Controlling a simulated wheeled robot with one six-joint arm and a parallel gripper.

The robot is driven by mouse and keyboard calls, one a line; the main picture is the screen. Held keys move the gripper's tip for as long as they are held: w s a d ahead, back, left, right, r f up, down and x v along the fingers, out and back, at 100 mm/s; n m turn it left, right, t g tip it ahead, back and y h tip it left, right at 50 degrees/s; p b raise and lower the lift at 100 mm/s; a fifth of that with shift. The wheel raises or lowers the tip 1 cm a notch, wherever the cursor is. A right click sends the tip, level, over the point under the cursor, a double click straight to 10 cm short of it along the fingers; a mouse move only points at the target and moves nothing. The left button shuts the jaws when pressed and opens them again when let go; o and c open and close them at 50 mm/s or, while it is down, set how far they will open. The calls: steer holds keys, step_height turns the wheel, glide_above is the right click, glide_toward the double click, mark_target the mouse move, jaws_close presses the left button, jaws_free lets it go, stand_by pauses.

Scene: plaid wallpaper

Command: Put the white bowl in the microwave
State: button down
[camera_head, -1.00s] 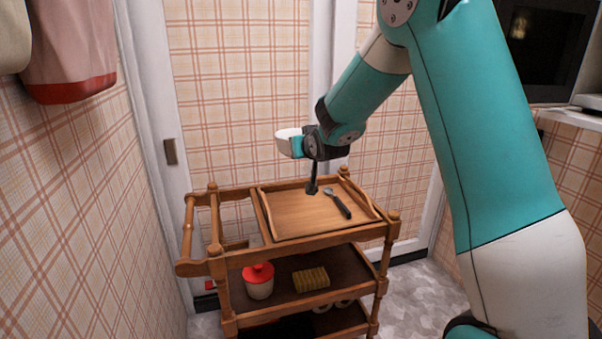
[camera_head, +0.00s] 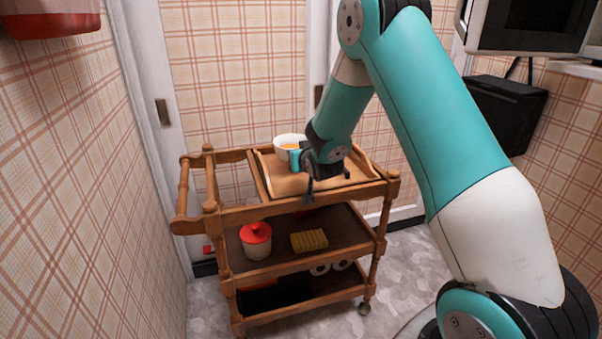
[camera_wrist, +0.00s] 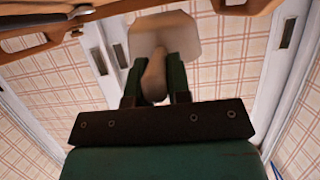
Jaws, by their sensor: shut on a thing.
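I cannot tell whether the bowl touches the tray. In the wrist view the bowl (camera_wrist: 180,38) is a pale shape beyond my gripper's dark green fingers (camera_wrist: 153,85), with a tan strip between them. The microwave (camera_head: 525,22), with its dark front and pale frame, is cut off at the top right of the head view. I cannot tell whether its door is open.
The wooden trolley (camera_head: 295,210) has turned posts and raised rails. Its middle shelf holds a red-lidded jar (camera_head: 257,243) and a yellow ridged block (camera_head: 309,240). A black box (camera_head: 507,112) is below the microwave.

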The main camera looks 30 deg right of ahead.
steer(key=shift+f+b, duration=0.4)
steer(key=shift+f, duration=1.55)
steer(key=shift+f, duration=0.1)
steer(key=shift+f, duration=0.15)
steer(key=c, duration=1.1)
jaws_free()
